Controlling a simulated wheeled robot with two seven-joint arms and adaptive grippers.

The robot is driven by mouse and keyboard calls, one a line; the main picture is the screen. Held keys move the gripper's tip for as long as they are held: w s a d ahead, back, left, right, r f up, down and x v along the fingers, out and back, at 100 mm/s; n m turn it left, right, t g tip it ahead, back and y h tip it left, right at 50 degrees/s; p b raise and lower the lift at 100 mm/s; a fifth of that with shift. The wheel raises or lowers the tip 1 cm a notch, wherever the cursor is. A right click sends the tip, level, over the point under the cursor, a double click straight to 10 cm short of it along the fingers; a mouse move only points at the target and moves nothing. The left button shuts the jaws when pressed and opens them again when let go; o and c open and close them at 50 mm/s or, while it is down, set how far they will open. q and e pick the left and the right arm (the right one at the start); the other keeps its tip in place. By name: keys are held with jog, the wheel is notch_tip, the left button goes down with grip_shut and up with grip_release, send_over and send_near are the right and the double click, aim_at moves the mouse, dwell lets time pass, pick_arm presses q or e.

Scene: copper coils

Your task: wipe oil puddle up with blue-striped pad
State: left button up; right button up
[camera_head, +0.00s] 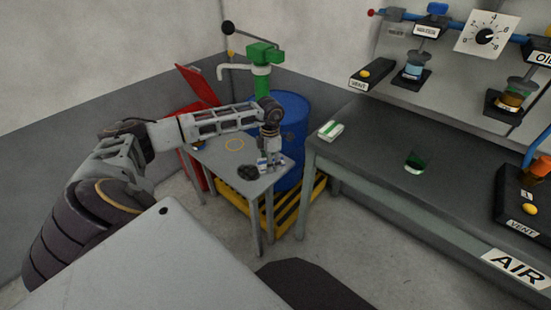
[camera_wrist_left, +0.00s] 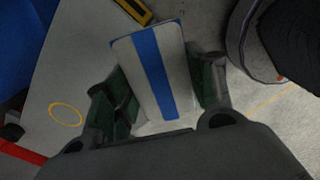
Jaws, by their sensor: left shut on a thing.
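The blue-striped pad (camera_wrist_left: 154,72) is white with a wide blue stripe, and in the left wrist view it sits between the two fingers of my left gripper (camera_wrist_left: 160,98). In the head view my left gripper (camera_head: 269,158) is shut on the pad (camera_head: 263,164) over the small grey table (camera_head: 215,160). A dark puddle (camera_head: 248,173) lies on that table, just left of and in front of the pad. I cannot tell whether the pad touches the tabletop. My right gripper is in neither view.
A yellow ring (camera_head: 235,144) marks the small table. A blue drum (camera_head: 293,115) with a green pump (camera_head: 262,55) stands behind it on a yellow-black pallet (camera_head: 284,212). The bench (camera_head: 370,150) at right holds a green-striped pad (camera_head: 331,130) and a green item (camera_head: 414,162).

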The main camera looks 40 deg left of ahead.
aim_at(265, 161)
pick_arm(q)
jog(key=a+f+n+b, duration=0.1)
jog(key=n, duration=0.1)
jog(key=a+f+n+b, duration=0.1)
jog(key=a, duration=0.1)
jog(key=shift+n, duration=0.4)
jog(key=shift+a+f+n+b, duration=0.2)
jog(key=shift+a+n+b, duration=0.45)
jog(key=shift+a+n, duration=0.35)
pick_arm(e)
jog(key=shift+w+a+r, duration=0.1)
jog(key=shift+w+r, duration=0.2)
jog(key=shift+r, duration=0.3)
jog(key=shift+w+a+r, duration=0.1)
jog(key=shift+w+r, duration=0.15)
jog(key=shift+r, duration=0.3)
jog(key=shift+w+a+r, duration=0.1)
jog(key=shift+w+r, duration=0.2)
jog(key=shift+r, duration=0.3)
pick_arm(q)
jog(key=shift+d, duration=0.15)
